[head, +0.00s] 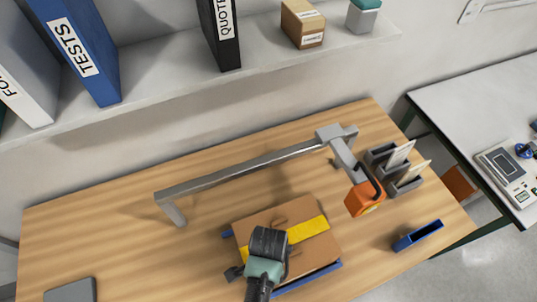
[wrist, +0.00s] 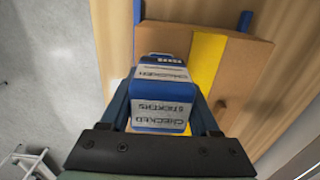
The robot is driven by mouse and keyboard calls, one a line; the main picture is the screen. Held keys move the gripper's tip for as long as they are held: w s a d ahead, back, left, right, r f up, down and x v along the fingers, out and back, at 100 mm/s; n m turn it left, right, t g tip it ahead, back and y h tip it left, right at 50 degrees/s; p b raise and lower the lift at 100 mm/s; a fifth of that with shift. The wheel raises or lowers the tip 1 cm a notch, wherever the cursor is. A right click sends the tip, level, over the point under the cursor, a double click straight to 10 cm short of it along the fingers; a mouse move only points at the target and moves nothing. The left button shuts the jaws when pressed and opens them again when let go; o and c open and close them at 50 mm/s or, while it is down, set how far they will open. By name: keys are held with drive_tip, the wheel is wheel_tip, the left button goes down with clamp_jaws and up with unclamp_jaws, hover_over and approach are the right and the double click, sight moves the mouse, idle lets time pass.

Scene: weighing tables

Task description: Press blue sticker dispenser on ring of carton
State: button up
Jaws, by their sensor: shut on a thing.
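My gripper (head: 268,242) is over the near left part of the closed cardboard carton (head: 315,249), which has a yellow band across its top. In the wrist view my gripper (wrist: 160,100) is shut on the blue sticker dispenser (wrist: 160,121), which has white labels reading "CHECKED STICKERS". The dispenser is hidden in the head view. In the wrist view the carton (wrist: 115,35) lies beyond it; I cannot tell whether they touch. A brown mark on the carton top (wrist: 222,104) is partly visible; I cannot tell whether it is the ring.
Blue rails (head: 325,270) flank the carton. A grey holder (head: 405,180) and a blue open box (head: 418,236) stand right. The table's left part is mostly clear.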

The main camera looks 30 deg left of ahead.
drive_tip(key=shift+r, duration=2.85)
